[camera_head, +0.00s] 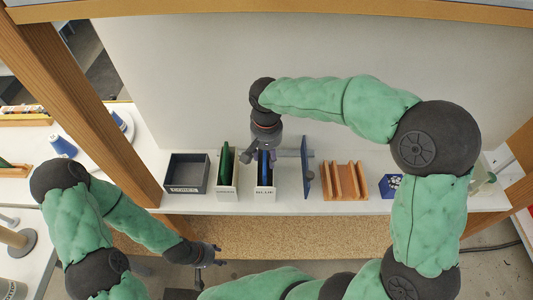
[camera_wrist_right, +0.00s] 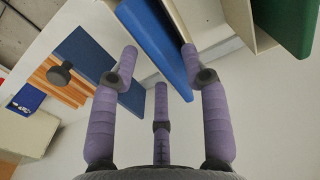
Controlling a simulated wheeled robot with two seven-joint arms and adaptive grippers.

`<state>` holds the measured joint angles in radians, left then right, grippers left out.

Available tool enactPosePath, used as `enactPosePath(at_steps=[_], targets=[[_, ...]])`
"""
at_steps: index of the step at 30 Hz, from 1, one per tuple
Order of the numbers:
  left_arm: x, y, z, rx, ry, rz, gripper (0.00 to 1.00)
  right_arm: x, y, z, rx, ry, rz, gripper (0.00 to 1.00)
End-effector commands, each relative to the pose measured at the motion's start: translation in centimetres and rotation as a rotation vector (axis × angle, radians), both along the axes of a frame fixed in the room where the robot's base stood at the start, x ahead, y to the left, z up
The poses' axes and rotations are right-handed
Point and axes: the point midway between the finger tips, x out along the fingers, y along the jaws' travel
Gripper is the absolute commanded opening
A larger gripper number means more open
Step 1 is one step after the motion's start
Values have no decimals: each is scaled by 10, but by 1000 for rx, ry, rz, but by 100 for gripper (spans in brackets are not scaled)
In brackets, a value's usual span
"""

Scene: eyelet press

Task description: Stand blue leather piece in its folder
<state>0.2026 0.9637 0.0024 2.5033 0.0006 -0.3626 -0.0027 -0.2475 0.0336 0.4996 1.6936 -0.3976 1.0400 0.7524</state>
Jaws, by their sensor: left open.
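The blue leather piece (camera_head: 264,168) stands upright at the white folder labelled BLUE (camera_head: 265,194) on the shelf, and its lower part is hidden by the folder front. My right gripper (camera_head: 262,150) is just above and behind it. In the right wrist view, the blue piece (camera_wrist_right: 155,38) lies beyond my spread purple fingers (camera_wrist_right: 160,70), beside the white folder wall (camera_wrist_right: 210,22). The fingers are apart, and no firm grip shows. My left gripper (camera_head: 207,256) is open and empty, low in front of the shelf.
A second white folder (camera_head: 227,194) holds a green piece (camera_head: 225,162) just left. A dark grey bin (camera_head: 187,189) stands further left. A blue upright panel with a knob (camera_head: 306,170), a wooden rack (camera_head: 345,182) and a blue patterned box (camera_head: 389,186) stand to the right.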

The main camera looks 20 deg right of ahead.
Motion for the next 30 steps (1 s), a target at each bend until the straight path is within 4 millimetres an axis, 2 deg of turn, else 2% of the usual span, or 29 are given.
enactPosePath(at_steps=[6, 10, 24, 30], targets=[[0, 0, 0, 0, 0, 0, 46, 0, 0, 0, 0, 1, 0, 46], [0, 0, 0, 0, 0, 0, 46, 1, 0, 9, 0, -2, 0, 46], [0, 0, 0, 0, 0, 0, 46, 1, 0, 95, 1, -3, 0, 46], [0, 0, 0, 0, 0, 0, 46, 0, 0, 115, 0, -1, 1, 46]])
